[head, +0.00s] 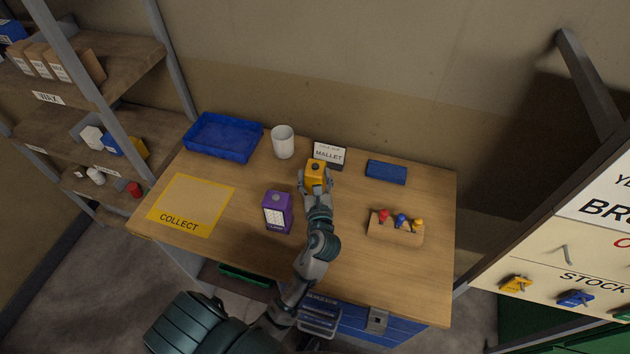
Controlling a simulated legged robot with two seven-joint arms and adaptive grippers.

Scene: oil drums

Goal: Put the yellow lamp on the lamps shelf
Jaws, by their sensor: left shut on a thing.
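The yellow lamp (316,171) is a small yellow block with a dark spot on top, at the back middle of the wooden table. My left gripper (315,186) is shut on it from the near side. I cannot tell whether the lamp touches the table. Shelves stand at the left, with a top board (125,62) and a middle board (60,128). My right gripper is not in view.
A purple lamp (277,212) stands left of my arm. Around it are a yellow COLLECT mat (190,205), blue tray (222,136), white cup (283,141), MALLET sign (329,155), blue box (386,172) and wooden holder (396,232). A sign board (560,270) stands right.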

